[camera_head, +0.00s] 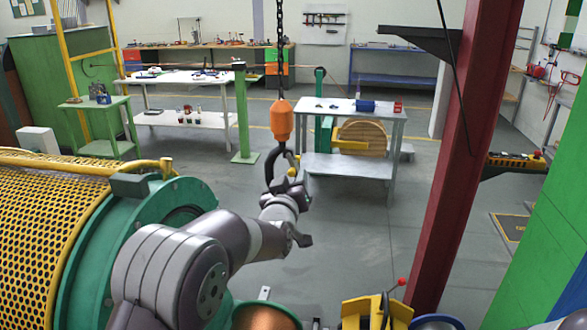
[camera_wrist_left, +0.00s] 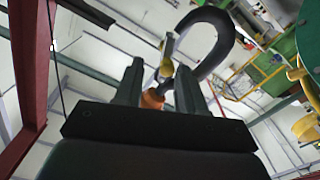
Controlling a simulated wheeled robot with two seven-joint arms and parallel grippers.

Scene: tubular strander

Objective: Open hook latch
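A dark, curved hook (camera_head: 270,172) hangs below an orange block (camera_head: 282,120) on a chain. Its yellow latch (camera_head: 292,172) shows on the right side of the hook, near my left gripper (camera_head: 293,188). In the left wrist view, the two fingers of my left gripper (camera_wrist_left: 159,75) stand apart. The yellow latch (camera_wrist_left: 167,52) appears in line with the gap between them, and the hook (camera_wrist_left: 222,28) curves to the upper right. The orange block (camera_wrist_left: 152,98) shows between the fingers, farther off. I cannot tell whether a finger touches the latch. My right gripper is not in view.
A yellow mesh drum (camera_head: 45,215) with a green ring fills the lower left. A dark red column (camera_head: 465,150) stands at right. A grey table (camera_head: 350,112) with small items stands behind the hook. Open floor (camera_head: 350,225) lies between the hook and the column.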

